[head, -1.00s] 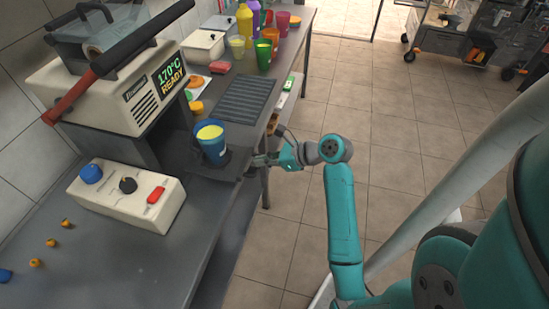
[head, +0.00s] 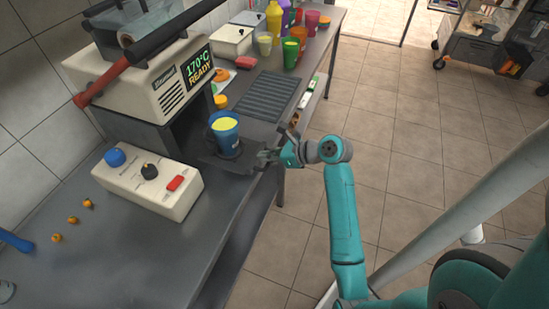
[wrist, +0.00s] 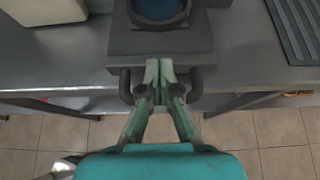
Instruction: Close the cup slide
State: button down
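The cup slide (head: 250,159) is a dark flat tray that sticks out from under the press toward the table's front edge. A blue cup (head: 225,139) with a yellow inside stands upright on it. In the wrist view the slide's front (wrist: 120,47) is at the top, with the cup (wrist: 158,8) cut off by the frame. A dark handle (wrist: 125,88) projects from the slide's front. My gripper (wrist: 160,64) is shut, its fingertips together between the handle's two side posts and up against the slide's front. Nothing shows between the fingers.
The press (head: 140,85) stands behind the slide; its display reads 170°C READY. A control box (head: 150,180) with a red button is left of the slide. A ribbed mat (head: 255,97) and several coloured cups lie farther back. Open floor (head: 400,150) is to the right.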

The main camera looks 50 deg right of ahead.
aim_at(217, 146)
jog(key=w+a, duration=0.2)
jog(key=w, duration=0.3)
jog(key=w+a, duration=0.2)
jog(key=w, duration=0.4)
jog(key=w+a, duration=0.2)
jog(key=w, duration=0.3)
jog(key=shift+w, duration=0.3)
jog(key=shift+r, duration=0.1)
